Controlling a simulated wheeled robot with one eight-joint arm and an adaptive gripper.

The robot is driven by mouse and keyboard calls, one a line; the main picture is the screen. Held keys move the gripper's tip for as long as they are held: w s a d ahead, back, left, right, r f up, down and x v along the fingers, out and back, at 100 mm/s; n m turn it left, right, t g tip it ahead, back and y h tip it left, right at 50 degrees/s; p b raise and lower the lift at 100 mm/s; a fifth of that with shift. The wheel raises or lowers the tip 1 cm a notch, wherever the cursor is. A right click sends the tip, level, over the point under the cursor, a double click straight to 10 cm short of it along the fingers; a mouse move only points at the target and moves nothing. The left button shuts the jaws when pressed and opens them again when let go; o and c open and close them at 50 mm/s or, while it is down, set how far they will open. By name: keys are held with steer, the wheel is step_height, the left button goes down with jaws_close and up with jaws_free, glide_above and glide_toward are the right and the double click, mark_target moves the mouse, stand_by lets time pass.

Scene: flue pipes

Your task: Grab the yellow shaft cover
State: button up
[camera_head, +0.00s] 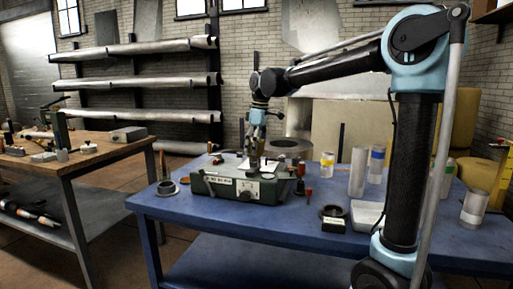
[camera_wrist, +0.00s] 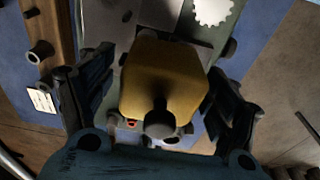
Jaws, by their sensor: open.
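The yellow shaft cover (camera_wrist: 160,80) is a blocky yellow piece with a round dark knob on its near side. In the wrist view it sits between the two dark fingers of my gripper (camera_wrist: 158,75). The fingers are spread, with a visible gap on the cover's right side; on the left I cannot tell how close the finger is. In the head view my gripper (camera_head: 254,158) is low over a grey-green machine box (camera_head: 218,186) on the blue table. The cover cannot be made out in that view.
The blue table (camera_head: 200,213) also holds a yellow-banded jar (camera_head: 327,165), a metal cylinder (camera_head: 357,172), a blue-banded jar (camera_head: 376,166), a white tray (camera_head: 367,216) and a dark ring (camera_head: 333,212). A white gear shape (camera_wrist: 212,11) lies beyond the cover. A wooden bench (camera_head: 90,155) stands left.

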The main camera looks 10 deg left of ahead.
steer(key=c, duration=1.2)
